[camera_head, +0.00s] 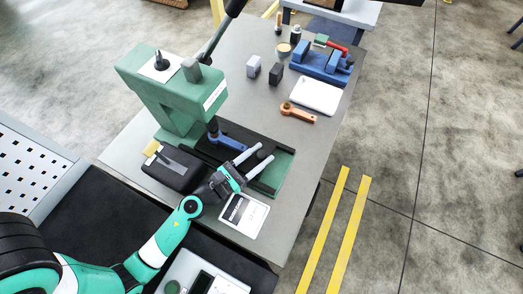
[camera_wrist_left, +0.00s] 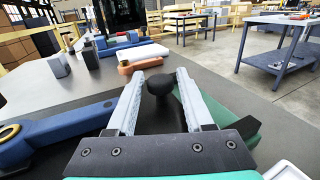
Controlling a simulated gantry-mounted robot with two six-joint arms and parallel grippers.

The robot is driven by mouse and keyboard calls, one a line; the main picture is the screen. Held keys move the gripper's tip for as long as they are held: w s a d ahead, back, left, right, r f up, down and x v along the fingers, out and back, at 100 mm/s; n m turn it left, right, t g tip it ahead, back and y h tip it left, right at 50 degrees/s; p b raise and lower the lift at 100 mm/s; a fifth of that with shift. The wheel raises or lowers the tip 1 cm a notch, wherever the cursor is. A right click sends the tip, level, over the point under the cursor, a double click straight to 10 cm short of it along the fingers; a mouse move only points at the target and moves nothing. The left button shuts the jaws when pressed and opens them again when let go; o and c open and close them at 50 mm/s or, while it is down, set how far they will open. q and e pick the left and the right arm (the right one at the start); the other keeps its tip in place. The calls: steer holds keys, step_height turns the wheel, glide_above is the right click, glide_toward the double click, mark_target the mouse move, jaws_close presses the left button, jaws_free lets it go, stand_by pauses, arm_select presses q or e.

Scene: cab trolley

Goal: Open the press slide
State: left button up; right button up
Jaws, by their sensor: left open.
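The green press (camera_head: 175,90) stands on the grey table, with a dark slide bed (camera_head: 235,140) at its base. A blue lever-like part (camera_head: 228,136) lies along the bed; it also shows at the left of the left wrist view (camera_wrist_left: 55,130). My left gripper (camera_head: 264,152) is low over the front end of the bed, jaws open. In the left wrist view a black round knob (camera_wrist_left: 160,86) on a dark stem stands between the two pale fingers, with gaps on both sides. The knob is hidden in the head view. My right gripper is not in view.
Behind the bed lie an orange part (camera_head: 298,113), a white tray (camera_head: 316,97), a blue vise (camera_head: 320,62) and grey blocks (camera_head: 253,66). A black box (camera_head: 175,170) and a white-framed panel (camera_head: 244,215) flank my left arm.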

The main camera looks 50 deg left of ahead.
arm_select(q)
steer(key=shift+w, duration=0.45)
jaws_close()
stand_by(1.1)
